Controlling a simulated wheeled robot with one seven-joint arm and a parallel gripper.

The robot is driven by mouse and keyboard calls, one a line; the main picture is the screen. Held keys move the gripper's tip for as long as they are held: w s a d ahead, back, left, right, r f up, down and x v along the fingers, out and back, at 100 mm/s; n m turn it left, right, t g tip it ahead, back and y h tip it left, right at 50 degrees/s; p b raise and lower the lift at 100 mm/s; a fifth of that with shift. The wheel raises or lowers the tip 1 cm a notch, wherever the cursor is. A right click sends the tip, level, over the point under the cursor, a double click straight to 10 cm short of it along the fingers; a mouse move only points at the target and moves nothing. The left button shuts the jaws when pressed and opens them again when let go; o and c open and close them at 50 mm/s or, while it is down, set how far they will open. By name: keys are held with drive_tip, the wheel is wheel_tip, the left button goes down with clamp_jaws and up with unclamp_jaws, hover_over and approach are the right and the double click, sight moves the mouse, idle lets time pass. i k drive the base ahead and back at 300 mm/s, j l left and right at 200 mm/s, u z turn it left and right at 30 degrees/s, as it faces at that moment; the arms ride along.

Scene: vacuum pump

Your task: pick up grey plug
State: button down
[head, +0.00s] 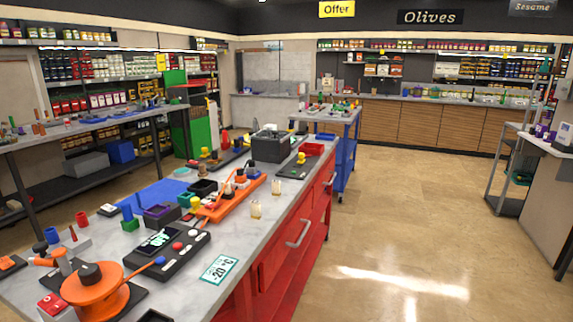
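I cannot make out the grey plug with certainty. A small grey cylindrical piece (63,263) stands beside an orange reel with a dark knob (96,286) at the near left of the marble-topped workbench (190,290). It may be the plug, but it is too small to tell. A light grey block (72,244) with a red peg on it sits just behind. My gripper does not show in the head view.
A black device with a screen (165,248), an orange tray with a cable (228,203), colored bins, a dark grey box (270,146) and a label card (219,269) crowd the bench. Other tables stand at left and behind. The tiled floor (420,220) at right is clear.

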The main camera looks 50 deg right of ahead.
sight(252, 170)
drive_tip(key=z, duration=0.8)
drive_tip(key=i+l+z, duration=0.1)
drive_tip(key=i+l, duration=0.15)
drive_tip(key=i, duration=0.3)
drive_tip(key=i+l+z, duration=0.1)
drive_tip(key=i, duration=0.4)
drive_tip(key=i+l+z, duration=0.1)
drive_tip(key=i+l, duration=0.15)
drive_tip(key=i, duration=0.3)
drive_tip(key=i+j, duration=0.35)
